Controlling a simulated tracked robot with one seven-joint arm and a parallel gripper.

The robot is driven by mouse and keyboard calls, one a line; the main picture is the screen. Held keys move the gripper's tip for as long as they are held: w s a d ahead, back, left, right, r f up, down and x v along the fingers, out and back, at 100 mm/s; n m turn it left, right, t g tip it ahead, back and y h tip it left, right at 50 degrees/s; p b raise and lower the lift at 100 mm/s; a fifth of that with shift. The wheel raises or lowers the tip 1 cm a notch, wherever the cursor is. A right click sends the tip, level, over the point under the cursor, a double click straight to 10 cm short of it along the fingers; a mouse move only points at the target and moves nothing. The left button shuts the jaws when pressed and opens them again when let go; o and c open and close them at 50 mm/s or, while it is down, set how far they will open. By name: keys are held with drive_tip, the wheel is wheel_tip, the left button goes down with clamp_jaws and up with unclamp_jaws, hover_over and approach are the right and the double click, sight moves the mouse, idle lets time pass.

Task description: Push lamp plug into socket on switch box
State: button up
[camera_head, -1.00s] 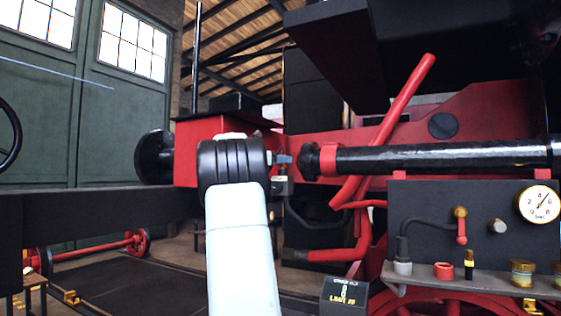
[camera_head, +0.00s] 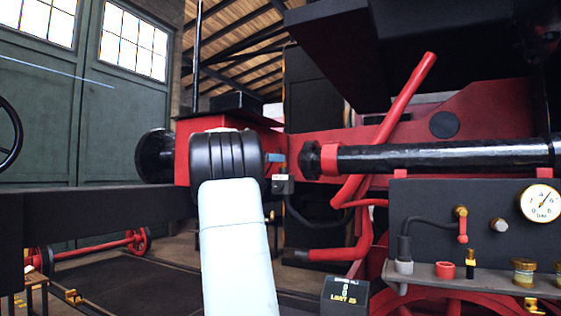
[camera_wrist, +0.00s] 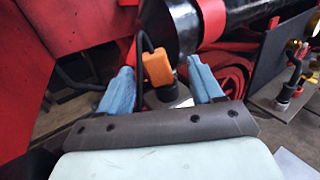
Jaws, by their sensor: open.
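In the wrist view an orange block with a black cable, apparently the lamp plug (camera_wrist: 157,68), stands between and beyond my blue fingertips. My gripper (camera_wrist: 160,80) is open, with a gap on both sides of the plug. A grey box, apparently the switch box (camera_wrist: 168,97), lies just below the plug, partly hidden by my gripper's dark front edge. I cannot tell how deep the plug sits in the socket. In the head view a blue finger of my gripper (camera_head: 275,158) shows just above a small grey box (camera_head: 281,186); my arm hides the plug.
A black cylinder with a red collar (camera_head: 328,160) runs right of the gripper, close by. A dark panel with a gauge (camera_head: 540,203) and a shelf (camera_head: 480,275) with small fittings stand at right.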

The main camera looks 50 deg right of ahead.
drive_tip(key=v, duration=0.9)
drive_tip(key=shift+a, duration=0.2)
drive_tip(key=shift+f, duration=0.1)
drive_tip(key=s+a+f+m+t+y, duration=0.3)
drive_tip(key=s+a+f+m+y, duration=0.2)
drive_tip(key=s+a+f, duration=0.4)
drive_tip(key=s+a+f+m+t+y, duration=0.3)
drive_tip(key=s+a+f, duration=0.7)
drive_tip(key=a, duration=0.9)
drive_tip(key=s+a+f+m+t+y, duration=0.4)
drive_tip(key=s+a+f+m+y, duration=0.3)
drive_tip(key=a+f, duration=0.6)
drive_tip(key=s+a+y, duration=0.1)
drive_tip(key=s+y, duration=0.1)
drive_tip(key=s, duration=0.1)
drive_tip(key=shift+s+f, duration=0.15)
drive_tip(key=shift+f, duration=0.15)
drive_tip(key=shift+a, duration=0.1)
